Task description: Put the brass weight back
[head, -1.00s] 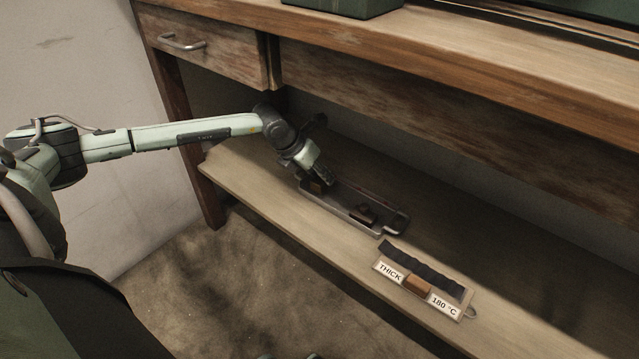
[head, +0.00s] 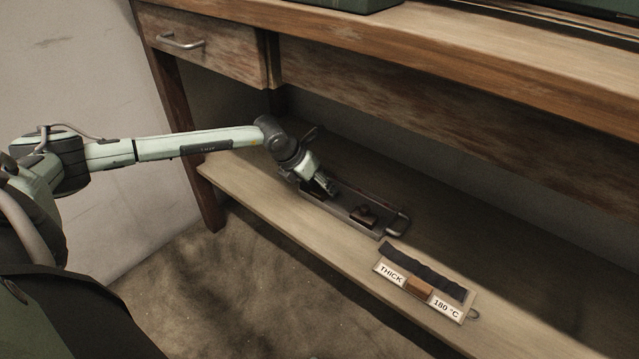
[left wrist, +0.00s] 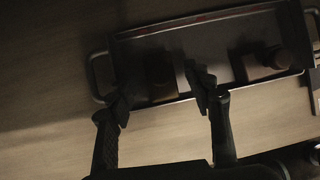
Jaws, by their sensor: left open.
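A dark metal tray (head: 345,211) with end handles lies on the low shelf; it also shows in the left wrist view (left wrist: 205,32). My left gripper (head: 325,187) is over the tray's left part. In the left wrist view my left gripper (left wrist: 160,90) is open, with a dull brownish block (left wrist: 160,75), possibly the brass weight, in the tray between its fingers. The picture is too dark to tell contact. A second dark weight with a knob (head: 363,213) sits toward the tray's right end. My right gripper is not in view.
A card (head: 425,281) marked THICK and 180 °C, with a dark strip and a brown block, lies right of the tray. The bench top (head: 480,55) and drawer (head: 200,45) overhang the shelf (head: 250,190). The shelf behind the card is clear.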

